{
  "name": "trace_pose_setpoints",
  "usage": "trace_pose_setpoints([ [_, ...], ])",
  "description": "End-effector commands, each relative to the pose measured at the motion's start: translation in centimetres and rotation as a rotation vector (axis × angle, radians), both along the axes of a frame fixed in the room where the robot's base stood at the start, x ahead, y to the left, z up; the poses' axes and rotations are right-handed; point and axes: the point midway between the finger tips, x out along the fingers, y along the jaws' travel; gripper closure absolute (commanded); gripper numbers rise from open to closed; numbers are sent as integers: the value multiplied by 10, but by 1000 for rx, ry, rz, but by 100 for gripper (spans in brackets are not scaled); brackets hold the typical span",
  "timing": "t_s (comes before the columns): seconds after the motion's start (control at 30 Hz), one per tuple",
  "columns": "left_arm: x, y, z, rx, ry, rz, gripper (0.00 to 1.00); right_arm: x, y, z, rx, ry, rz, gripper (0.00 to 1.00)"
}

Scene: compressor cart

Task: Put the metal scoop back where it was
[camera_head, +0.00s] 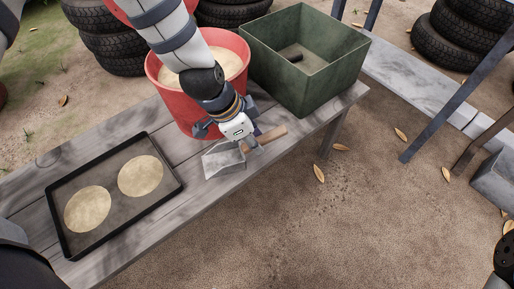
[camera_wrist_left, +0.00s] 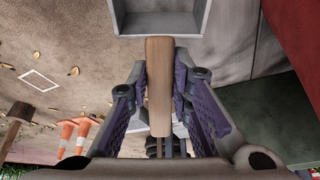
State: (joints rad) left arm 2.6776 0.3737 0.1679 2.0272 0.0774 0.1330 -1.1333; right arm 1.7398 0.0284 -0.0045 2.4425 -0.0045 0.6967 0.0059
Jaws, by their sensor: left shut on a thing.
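The metal scoop (camera_head: 222,159) has a grey open pan and a wooden handle (camera_head: 271,136). It is at the front edge of the wooden bench, just in front of the red bucket (camera_head: 178,108); I cannot tell whether it touches the boards. My left gripper (camera_head: 249,141) is shut on the handle near the pan. In the left wrist view the handle (camera_wrist_left: 158,80) lies between the two fingers and the scoop's pan (camera_wrist_left: 160,24) is at the top. My right gripper is not in view.
The bench (camera_head: 205,199) also holds a dark tray (camera_head: 128,203) with two pale discs at left and a green bin (camera_head: 300,82) with a dark item inside at right. The bucket holds pale material. Bench boards between tray and scoop are clear. Tyres (camera_head: 115,50) stand behind.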

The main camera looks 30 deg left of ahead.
Motion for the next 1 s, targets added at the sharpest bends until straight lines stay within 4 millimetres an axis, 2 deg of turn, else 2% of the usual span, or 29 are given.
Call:
trace_pose_setpoints([
  [0.03, 4, 1, -8, 0, 3, 0, 100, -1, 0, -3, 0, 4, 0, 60],
  [0.2, 15, 2, -23, -1, 2, 0, 100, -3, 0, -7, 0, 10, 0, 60],
  [0.33, 14, 2, -48, -2, 5, 1, 100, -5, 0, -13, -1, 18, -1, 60],
  [0.67, 15, 2, -51, -1, -1, 0, 100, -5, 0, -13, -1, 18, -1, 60],
  [0.7, 15, 2, -51, -1, -1, 0, 76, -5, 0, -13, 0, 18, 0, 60],
  [0.77, 15, 2, -50, -1, -1, 0, 63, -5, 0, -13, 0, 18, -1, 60],
  [1.0, 15, 2, -50, -1, -1, 0, 61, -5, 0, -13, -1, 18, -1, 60],
])
